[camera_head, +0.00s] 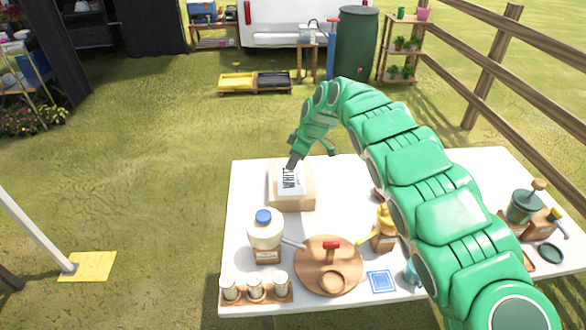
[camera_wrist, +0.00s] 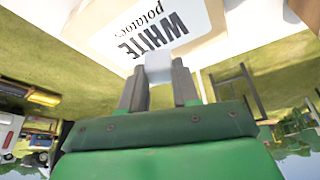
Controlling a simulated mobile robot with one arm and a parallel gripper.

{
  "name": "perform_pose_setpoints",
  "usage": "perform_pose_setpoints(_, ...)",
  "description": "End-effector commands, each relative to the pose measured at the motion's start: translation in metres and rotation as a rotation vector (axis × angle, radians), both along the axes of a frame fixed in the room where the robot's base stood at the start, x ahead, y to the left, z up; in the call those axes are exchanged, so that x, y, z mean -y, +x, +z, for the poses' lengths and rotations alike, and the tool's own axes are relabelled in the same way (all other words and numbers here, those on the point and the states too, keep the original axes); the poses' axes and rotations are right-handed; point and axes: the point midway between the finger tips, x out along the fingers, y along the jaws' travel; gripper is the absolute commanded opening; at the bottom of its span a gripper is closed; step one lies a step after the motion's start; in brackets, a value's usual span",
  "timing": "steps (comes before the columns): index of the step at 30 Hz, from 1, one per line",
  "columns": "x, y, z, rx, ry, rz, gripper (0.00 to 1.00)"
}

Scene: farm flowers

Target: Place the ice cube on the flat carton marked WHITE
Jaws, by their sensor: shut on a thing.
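The flat carton (camera_head: 292,203) lies at the far left of the white table, its label reading WHITE. In the wrist view the carton's label (camera_wrist: 150,25) reads "WHITE potatoes" upside down. My gripper (camera_wrist: 158,72) is shut on a small pale translucent block, the ice cube (camera_wrist: 158,64), between its fingertips. In the wrist view the cube appears in front of the label's edge. I cannot tell whether it touches the carton. In the head view my gripper (camera_head: 293,162) is at the carton's far part, and the cube is not clearly visible.
On the white table (camera_head: 240,185) stand a blue-capped jar (camera_head: 264,230), a round wooden board (camera_head: 313,270), a rack of small jars (camera_head: 255,289), a yellow-topped bottle (camera_head: 384,230) and a blue square (camera_head: 381,282). A green pot (camera_head: 523,207) stands at the right. The table left of the carton is clear.

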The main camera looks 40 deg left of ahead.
Motion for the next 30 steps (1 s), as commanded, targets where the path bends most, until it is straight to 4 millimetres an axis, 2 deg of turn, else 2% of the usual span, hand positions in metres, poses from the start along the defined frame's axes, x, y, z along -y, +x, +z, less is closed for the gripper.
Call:
perform_pose_setpoints(4,-0.005,0.004,-0.010,-0.005,0.000,0.001,0.02)
perform_pose_setpoints(17,-0.013,0.010,-0.019,-0.001,0.002,0.000,0.02)
perform_pose_setpoints(21,-0.011,0.009,-0.042,-0.005,-0.003,0.000,0.02)
perform_pose_setpoints(24,-0.011,0.010,-0.050,-0.004,-0.003,0.000,0.02)
perform_pose_setpoints(30,-0.011,0.010,-0.049,-0.002,-0.001,0.000,0.02)
